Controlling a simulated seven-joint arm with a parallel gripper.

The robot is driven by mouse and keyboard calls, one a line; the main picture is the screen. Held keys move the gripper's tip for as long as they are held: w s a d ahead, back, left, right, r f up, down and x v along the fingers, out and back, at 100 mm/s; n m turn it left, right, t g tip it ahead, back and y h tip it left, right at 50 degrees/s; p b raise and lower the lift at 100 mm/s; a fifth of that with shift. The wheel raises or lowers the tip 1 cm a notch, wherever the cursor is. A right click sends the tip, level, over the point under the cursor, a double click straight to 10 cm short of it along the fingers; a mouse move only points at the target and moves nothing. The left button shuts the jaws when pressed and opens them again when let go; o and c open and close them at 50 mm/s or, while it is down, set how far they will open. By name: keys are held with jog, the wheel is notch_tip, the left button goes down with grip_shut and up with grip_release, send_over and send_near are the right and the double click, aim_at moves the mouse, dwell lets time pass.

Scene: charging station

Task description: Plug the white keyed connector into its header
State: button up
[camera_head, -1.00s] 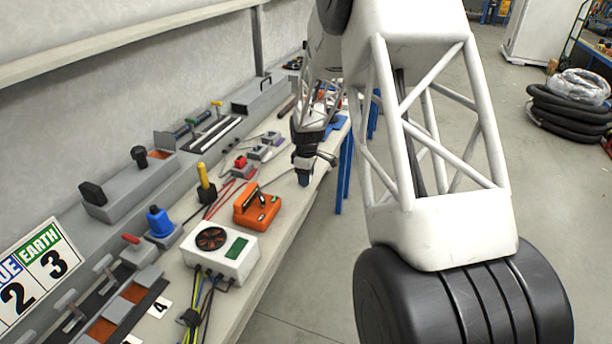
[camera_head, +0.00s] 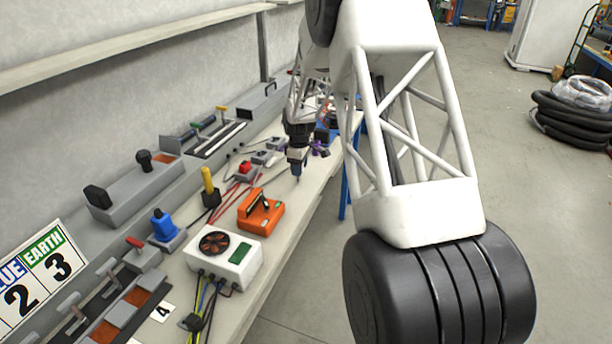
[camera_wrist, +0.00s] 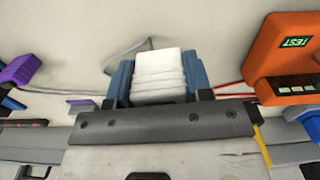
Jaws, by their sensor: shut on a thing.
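The white connector (camera_wrist: 158,72) is a ribbed white block. In the wrist view it sits between the two blue fingers of my gripper (camera_wrist: 158,85), which touch its left and right sides. In the head view my gripper (camera_head: 297,176) points down over the bench top near its front edge, beyond the orange tester. The connector cannot be made out there. A grey cable lies on the bench beyond the connector in the wrist view. I cannot pick out the connector's header with certainty in either view.
The orange tester (camera_head: 261,211) and white fan box (camera_head: 223,257) stand nearer on the bench. A red-topped block (camera_head: 244,169) and small grey blocks (camera_head: 262,157) stand left of the gripper. A purple part (camera_wrist: 18,70) lies at left in the wrist view.

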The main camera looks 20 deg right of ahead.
send_near(261, 150)
jog(key=shift+m, duration=0.4)
jog(key=s, duration=0.4)
jog(key=shift+s+d, duration=0.15)
jog(key=shift+s, duration=0.1)
jog(key=shift+w+a+r, duration=0.1)
jog(key=shift+w+a, duration=0.35)
jog(key=shift+w, duration=0.3)
jog(key=shift+f, duration=2.85)
jog(key=shift+f, duration=1.15)
jog(key=o, duration=1)
jog(key=shift+r, duration=3.95)
